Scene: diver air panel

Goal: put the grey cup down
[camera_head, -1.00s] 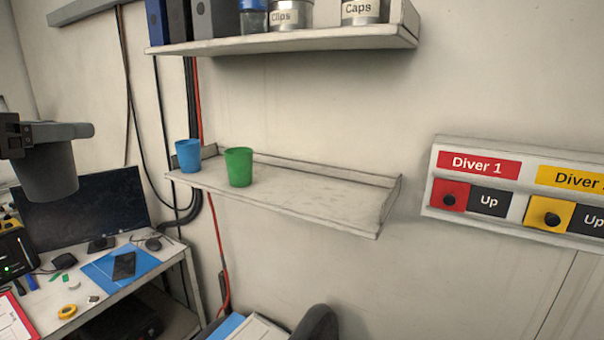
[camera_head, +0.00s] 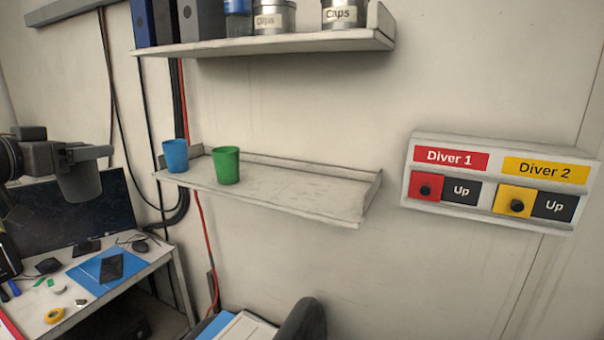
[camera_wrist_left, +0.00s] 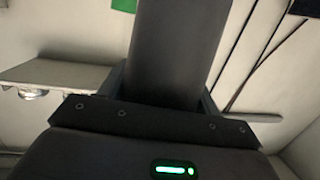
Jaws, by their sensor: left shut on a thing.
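My left gripper (camera_head: 88,154) is at the left of the head view, shut on the grey cup (camera_head: 80,184). The cup is dark grey and hangs roughly upright in the air, in front of the monitor in the picture. In the left wrist view the grey cup (camera_wrist_left: 178,45) fills the middle between the fingers, and its far end is cut off. The lower wall shelf (camera_head: 290,199) is to the right of the cup, with a gap between them in the picture. My right gripper is not in view.
A blue cup (camera_head: 175,156) and a green cup (camera_head: 226,166) stand at the lower shelf's left end; its middle and right are clear. An upper shelf (camera_head: 270,46) with jars and binders hangs above. A diver panel (camera_head: 490,184) is at right, a cluttered desk (camera_head: 155,262) below left.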

